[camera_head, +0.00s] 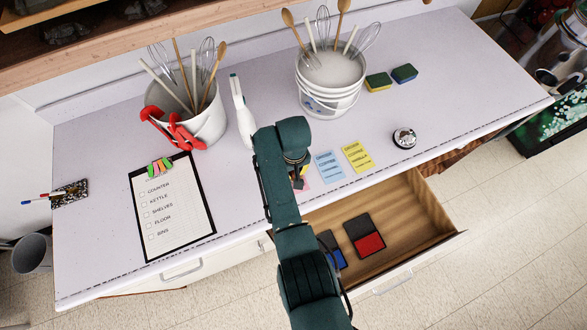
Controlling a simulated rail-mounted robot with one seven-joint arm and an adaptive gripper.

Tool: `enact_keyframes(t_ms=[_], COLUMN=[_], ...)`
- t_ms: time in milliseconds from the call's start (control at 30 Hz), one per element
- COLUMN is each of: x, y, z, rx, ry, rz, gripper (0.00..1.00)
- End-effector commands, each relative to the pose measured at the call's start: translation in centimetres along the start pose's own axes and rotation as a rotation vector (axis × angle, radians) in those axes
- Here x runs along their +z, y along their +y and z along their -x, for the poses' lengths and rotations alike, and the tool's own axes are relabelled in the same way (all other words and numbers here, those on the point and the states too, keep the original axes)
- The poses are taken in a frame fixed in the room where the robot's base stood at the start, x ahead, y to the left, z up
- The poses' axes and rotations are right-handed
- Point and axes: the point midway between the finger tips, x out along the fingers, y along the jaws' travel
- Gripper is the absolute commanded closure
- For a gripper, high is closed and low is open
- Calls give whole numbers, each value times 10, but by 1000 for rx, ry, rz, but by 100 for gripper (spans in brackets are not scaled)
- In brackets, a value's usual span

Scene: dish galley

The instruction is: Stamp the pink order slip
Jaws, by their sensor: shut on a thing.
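The pink order slip (303,184) lies on the counter left of a blue slip (329,168) and a yellow slip (357,156). Only a small part of it shows beside my arm. My gripper (298,178) is over or beside the pink slip, mostly hidden by my arm. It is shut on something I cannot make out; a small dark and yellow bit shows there. No stamp can be identified. An open ink pad with a red face (369,245) lies in the open drawer (418,235). A blue pad (340,258) beside it is partly hidden by my arm.
A checklist clipboard (172,240), two sponges (379,82) and a round object (404,138) lie on the counter.

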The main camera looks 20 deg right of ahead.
Motion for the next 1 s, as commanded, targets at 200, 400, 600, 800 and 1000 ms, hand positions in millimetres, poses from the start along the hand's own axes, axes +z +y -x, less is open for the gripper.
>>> enact_keyframes(t_ms=[200,400,600,800,1000], x=[-2,-3,-3,-3,-3], y=[0,0,1,1,1], z=[28,46,62,62,62], rx=[1,2,2,2,2], ry=[5,6,6,6,6], rz=[0,0,0,0,0], gripper=[100,100,100,100,100])
